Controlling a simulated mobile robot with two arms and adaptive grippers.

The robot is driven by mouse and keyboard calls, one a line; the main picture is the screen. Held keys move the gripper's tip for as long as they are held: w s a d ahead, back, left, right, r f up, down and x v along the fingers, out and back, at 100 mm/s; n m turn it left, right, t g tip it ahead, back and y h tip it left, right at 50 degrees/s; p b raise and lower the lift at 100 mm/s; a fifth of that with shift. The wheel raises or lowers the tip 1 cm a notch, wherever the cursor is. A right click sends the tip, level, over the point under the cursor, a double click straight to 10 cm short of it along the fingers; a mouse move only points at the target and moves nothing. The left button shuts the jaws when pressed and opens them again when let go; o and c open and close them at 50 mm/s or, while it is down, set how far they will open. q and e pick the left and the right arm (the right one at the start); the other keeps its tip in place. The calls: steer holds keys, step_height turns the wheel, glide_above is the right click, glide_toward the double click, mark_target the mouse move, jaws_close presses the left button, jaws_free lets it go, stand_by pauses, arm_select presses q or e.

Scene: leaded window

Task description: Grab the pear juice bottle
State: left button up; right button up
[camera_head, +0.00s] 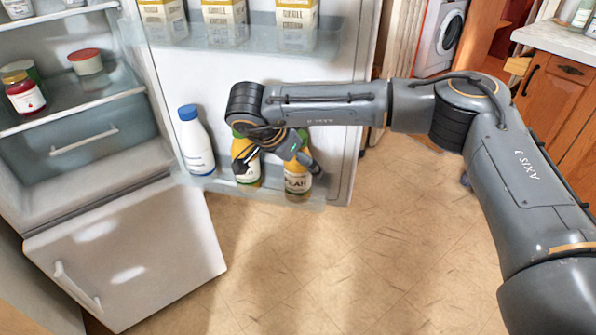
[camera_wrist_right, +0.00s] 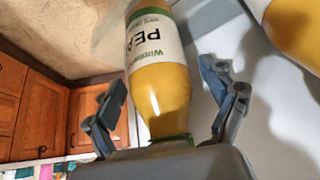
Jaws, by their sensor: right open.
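The pear juice bottle (camera_head: 297,181), yellow with a green-edged white label, stands in the lower shelf of the open fridge door. It also shows upside down in the right wrist view (camera_wrist_right: 162,85), where its "PEA" lettering is readable. My right gripper (camera_head: 279,167) is open in front of the door shelf. In the wrist view its two fingers (camera_wrist_right: 168,98) lie on either side of the bottle's neck end, with visible gaps and no clear contact. My gripper hides part of the bottle in the head view. My left gripper is not in view.
A similar yellow bottle (camera_head: 246,162) stands just left of the pear juice, partly hidden by my gripper. A white bottle with a blue cap (camera_head: 196,143) stands further left. Cartons (camera_head: 225,22) fill the upper door shelf. Open floor (camera_head: 400,240) lies to the right.

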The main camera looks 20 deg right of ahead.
steer(key=shift+r, duration=0.1)
steer(key=c, duration=1.5)
steer(key=shift+c, duration=0.3)
steer(key=shift+r, duration=0.15)
